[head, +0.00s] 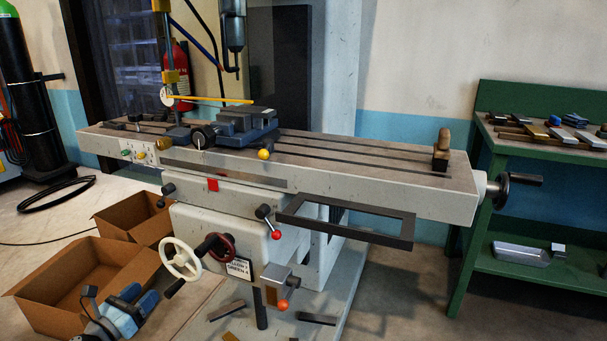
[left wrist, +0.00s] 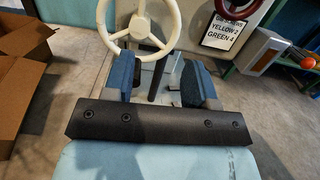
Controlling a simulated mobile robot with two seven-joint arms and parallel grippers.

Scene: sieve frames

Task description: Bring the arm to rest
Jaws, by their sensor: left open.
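My left gripper (head: 138,296) is low at the left front of the milling machine in the head view, beside an open cardboard box. In the left wrist view, its two blue fingers (left wrist: 163,78) stand apart with nothing between them. A white handwheel (left wrist: 140,22) is just beyond the fingers in that view; I cannot tell whether they touch it. The same handwheel (head: 181,259) shows in the head view on the machine's front. My right gripper is in neither view.
The machine table (head: 345,160) carries a vise (head: 246,124). A dark rectangular frame (head: 408,229) juts out from its front. Cardboard boxes (head: 55,262) stand at the left. A green bench (head: 470,225) is at the right. Dark bars (head: 316,318) lie below the machine.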

